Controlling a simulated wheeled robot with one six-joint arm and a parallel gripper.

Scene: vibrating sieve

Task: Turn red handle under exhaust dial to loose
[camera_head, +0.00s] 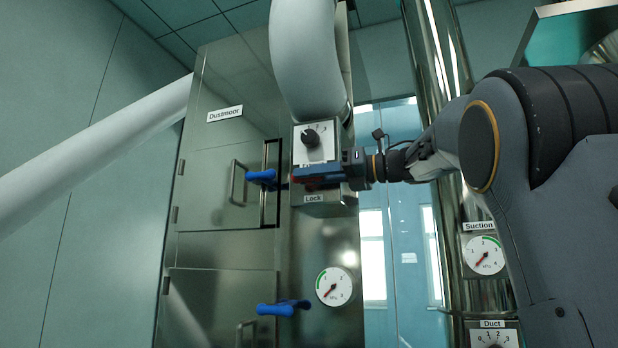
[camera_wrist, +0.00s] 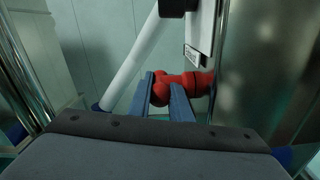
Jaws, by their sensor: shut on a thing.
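The red handle (camera_wrist: 196,82) shows in the wrist view as a rounded red grip on a thicker red stem to its right. My gripper (camera_wrist: 163,82) is shut on it, with one blue-grey finger on each side of the grip. In the head view my gripper (camera_head: 318,172) reaches in from the right, just below the exhaust dial (camera_head: 311,137), a black knob on a white plate. There the fingers hide most of the handle. The "Lock" label (camera_head: 313,198) is readable below them. The upper label under the dial is partly covered.
A steel cabinet labelled "Dustmoor" (camera_head: 225,114) stands left, with a blue latch (camera_head: 262,176) close to my fingertips and a lower blue handle (camera_head: 283,307). A pressure gauge (camera_head: 334,287) sits below. A white pipe (camera_head: 303,60) rises above the dial. A steel column (camera_head: 440,50) stands right.

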